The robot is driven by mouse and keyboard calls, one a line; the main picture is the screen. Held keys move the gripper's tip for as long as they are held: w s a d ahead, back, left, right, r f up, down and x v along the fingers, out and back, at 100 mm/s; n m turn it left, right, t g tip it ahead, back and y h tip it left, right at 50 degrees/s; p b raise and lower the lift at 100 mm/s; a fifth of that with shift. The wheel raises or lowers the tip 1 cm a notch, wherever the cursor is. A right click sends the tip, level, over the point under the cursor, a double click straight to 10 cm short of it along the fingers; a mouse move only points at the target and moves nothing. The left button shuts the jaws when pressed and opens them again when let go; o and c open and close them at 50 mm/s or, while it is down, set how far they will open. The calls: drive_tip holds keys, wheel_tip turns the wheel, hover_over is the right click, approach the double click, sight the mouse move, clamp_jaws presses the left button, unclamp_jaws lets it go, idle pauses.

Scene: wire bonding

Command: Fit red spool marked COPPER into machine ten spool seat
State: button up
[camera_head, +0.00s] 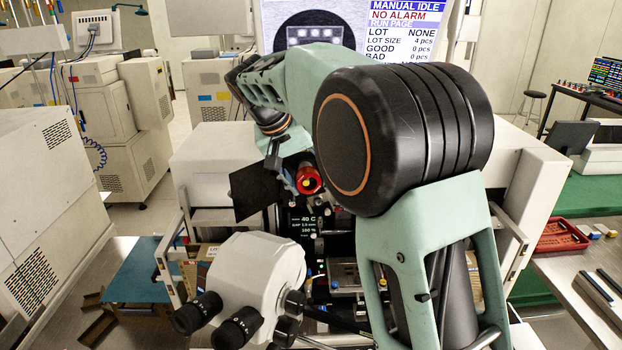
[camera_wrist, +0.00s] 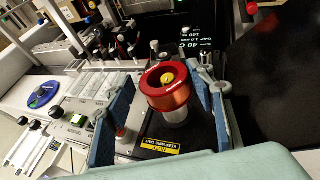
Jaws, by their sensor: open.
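The red spool (camera_wrist: 167,90) with a yellow centre shows in the wrist view, above a pale, clear-looking cylinder. It also shows in the head view (camera_head: 309,180), in front of the machine. No COPPER marking is readable. My gripper (camera_wrist: 163,84) is open, with one blue finger on each side of the spool and visible gaps between them. In the head view, my gripper (camera_head: 291,176) is partly hidden by my arm and is beside the spool. Whether the spool is fully down on a seat cannot be told, as its underside is mostly hidden.
A black panel (camera_head: 255,188) stands just left of the spool. A microscope head (camera_head: 255,275) is in front, and a small display (camera_head: 308,228) is below the spool. A green-and-blue disc (camera_wrist: 43,95) lies on the left of the machine top. A yellow label (camera_wrist: 161,147) is below the spool.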

drive_tip(key=v, duration=1.2)
drive_tip(key=shift+r, duration=0.1)
drive_tip(key=shift+c, duration=0.4)
